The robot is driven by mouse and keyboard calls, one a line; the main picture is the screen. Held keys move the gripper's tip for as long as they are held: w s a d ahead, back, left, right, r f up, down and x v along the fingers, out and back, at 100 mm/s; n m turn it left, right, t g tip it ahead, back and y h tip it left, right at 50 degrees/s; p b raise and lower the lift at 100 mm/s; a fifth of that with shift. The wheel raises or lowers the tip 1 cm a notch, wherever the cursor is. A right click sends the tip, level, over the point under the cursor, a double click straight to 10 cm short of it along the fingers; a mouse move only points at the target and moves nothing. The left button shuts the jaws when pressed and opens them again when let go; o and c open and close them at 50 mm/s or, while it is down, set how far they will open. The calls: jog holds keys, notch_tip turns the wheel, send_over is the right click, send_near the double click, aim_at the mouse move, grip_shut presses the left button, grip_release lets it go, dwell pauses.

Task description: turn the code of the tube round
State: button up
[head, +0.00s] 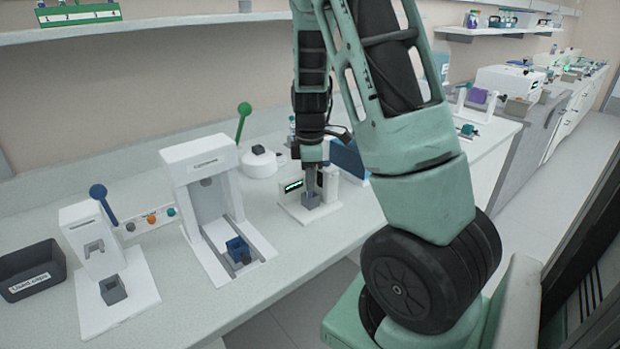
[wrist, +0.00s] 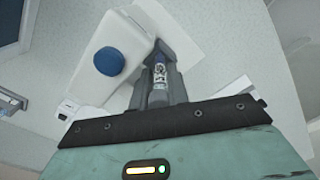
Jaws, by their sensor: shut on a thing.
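My gripper (head: 311,190) points down over a small white station (head: 290,209) with a lit display on the bench. In the wrist view its grey fingers (wrist: 160,72) are shut on the tube (wrist: 159,74). The tube is slim, with a bluish top end and a pale label with dark printed marks facing the camera. Its lower end is hidden by the gripper body. In the head view the tube is not clear between the fingers. A grey block (head: 312,202) lies right under the fingertips; I cannot tell whether the tube touches it.
Further left are a blue-knobbed station (head: 97,191) and a dark caps bin (head: 32,270). A blue round knob (wrist: 109,61) sits on a white housing beside the fingers in the wrist view.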

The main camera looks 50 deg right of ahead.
jog(key=shift+f+n+b, duration=0.1)
jog(key=shift+n+b, duration=0.3)
jog(key=shift+b, duration=0.1)
jog(key=n+b, duration=0.2)
jog(key=n, duration=0.2)
jog(key=n+b, duration=0.1)
jog(key=n, duration=0.4)
dwell(0.4)
jog(key=o, duration=0.8)
jog(key=shift+o, duration=0.2)
